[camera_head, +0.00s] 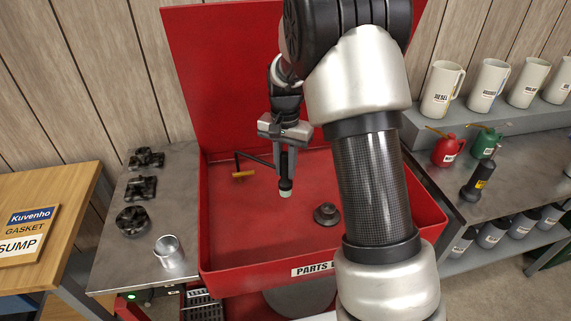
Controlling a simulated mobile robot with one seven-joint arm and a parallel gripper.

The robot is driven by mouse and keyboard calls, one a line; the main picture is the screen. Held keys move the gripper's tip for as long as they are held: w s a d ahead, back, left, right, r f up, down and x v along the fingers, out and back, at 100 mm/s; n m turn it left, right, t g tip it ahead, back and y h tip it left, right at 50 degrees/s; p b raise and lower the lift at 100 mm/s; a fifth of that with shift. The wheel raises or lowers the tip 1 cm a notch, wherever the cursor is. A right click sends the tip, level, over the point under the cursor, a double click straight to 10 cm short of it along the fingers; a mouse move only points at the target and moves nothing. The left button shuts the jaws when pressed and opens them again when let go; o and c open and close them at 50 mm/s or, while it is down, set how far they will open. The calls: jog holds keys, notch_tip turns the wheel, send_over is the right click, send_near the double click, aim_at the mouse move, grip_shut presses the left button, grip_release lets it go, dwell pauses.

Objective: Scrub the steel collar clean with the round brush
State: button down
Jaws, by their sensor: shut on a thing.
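My gripper (287,150) is shut on the round brush (286,178), a dark upright handle with a pale tip at its lower end. The brush hangs over the red parts-wash basin (235,250), its tip pointing down and seemingly above the basin floor. The steel collar (326,215), a dark grey flanged ring with a raised hub, sits on the basin floor to the right of and nearer than the brush tip. The brush and collar look apart. The upper brush handle is partly hidden by the jaws.
A black rod with a yellow-orange crosspiece (243,175) is left of the brush. A silvery open cylinder (168,251) and dark machined parts (133,219) stand on the left bench. Oil cans (447,150) and pitchers (441,88) are at right. My arm hides the basin's right part.

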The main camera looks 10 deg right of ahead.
aim_at(285, 189)
jog(key=shift+f+b, duration=2.6)
jog(key=shift+f, duration=1.85)
jog(key=shift+r, duration=0.15)
notch_tip(285, 189, up, 10)
jog(key=p, duration=0.7)
